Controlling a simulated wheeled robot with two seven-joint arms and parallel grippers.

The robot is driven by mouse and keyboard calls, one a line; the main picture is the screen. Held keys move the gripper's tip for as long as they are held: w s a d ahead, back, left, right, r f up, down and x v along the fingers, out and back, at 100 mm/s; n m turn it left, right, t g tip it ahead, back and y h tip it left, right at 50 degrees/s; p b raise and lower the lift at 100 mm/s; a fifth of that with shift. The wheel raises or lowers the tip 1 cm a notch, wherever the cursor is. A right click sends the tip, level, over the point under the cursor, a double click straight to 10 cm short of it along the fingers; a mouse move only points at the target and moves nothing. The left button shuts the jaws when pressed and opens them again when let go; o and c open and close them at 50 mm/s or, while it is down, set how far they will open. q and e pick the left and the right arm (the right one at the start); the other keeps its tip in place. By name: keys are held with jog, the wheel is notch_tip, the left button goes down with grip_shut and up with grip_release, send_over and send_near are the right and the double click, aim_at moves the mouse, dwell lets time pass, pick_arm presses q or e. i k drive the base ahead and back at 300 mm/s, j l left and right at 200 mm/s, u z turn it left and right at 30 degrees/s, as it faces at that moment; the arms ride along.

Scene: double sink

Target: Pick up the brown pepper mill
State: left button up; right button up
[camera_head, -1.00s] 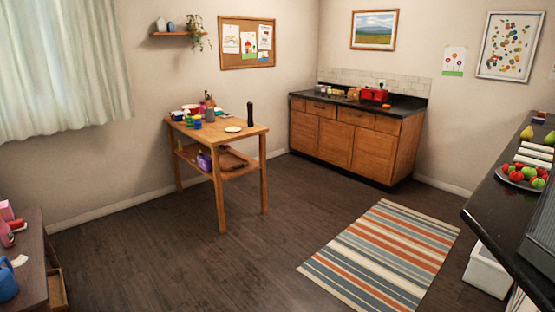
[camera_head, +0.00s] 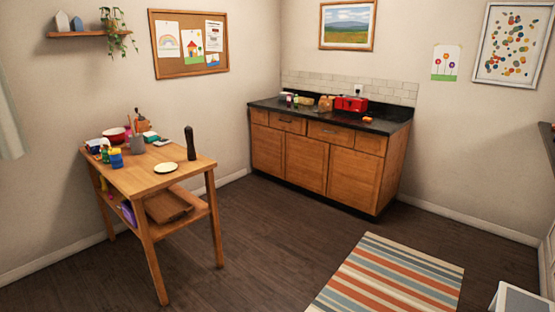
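A tall, dark pepper mill (camera_head: 191,143) stands upright on the wooden table (camera_head: 200,166) at the left, near the table's right corner. It looks very dark brown or black at this distance. A small pale plate (camera_head: 166,168) lies to its left and nearer to me. Nothing hides the mill. Neither of my grippers shows in the head view.
A red bowl (camera_head: 115,133), a blue and yellow item (camera_head: 116,158) and a grey cup (camera_head: 137,143) crowd the table's left part. A striped rug (camera_head: 390,280) lies on the right; dark floor between is clear.

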aim_at(191, 151)
jog(key=i+l+u, duration=0.4)
jog(key=i, duration=0.2)
jog(key=i+l+u, duration=0.35)
jog(key=i, duration=0.2)
jog(key=i+l+u, duration=0.4)
jog(key=l, duration=0.25)
jog(key=i+l+u, duration=0.1)
jog(key=i+l, duration=0.6)
jog(key=i, duration=0.25)
jog(key=i+l, duration=0.25)
jog(key=i, duration=0.2)
jog(key=i+l, duration=0.2)
jog(key=i, duration=0.25)
